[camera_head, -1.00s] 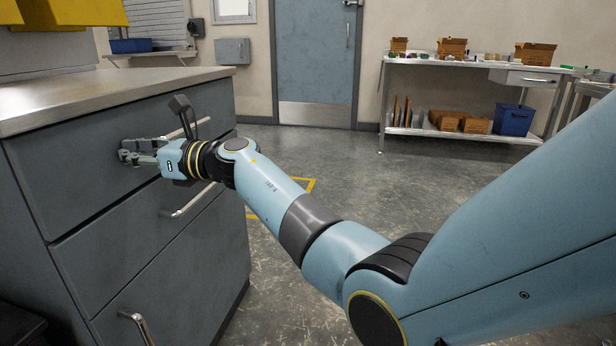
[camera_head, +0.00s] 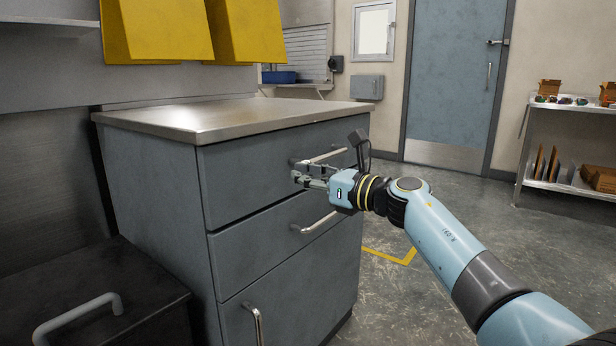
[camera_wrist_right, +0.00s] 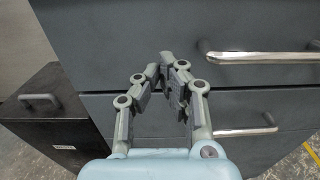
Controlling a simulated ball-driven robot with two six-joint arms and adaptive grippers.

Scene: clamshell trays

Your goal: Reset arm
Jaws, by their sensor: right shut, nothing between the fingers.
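My right gripper (camera_head: 300,176) is in front of the top drawer of a grey cabinet (camera_head: 150,190), just below and left of that drawer's bar handle (camera_head: 322,157). In the right wrist view the gripper (camera_wrist_right: 168,75) points at the drawer fronts, its fingertips close together with nothing between them. The top handle (camera_wrist_right: 260,57) is right of the fingers there, clear of them. The drawers look closed. My left gripper is not in view.
The cabinet has a bare metal top (camera_head: 225,118). A low black box with a handle (camera_head: 90,310) stands at the left. Yellow bins (camera_head: 155,30) hang above. A shelf (camera_head: 570,185) with boxes is at the right. The floor between is clear.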

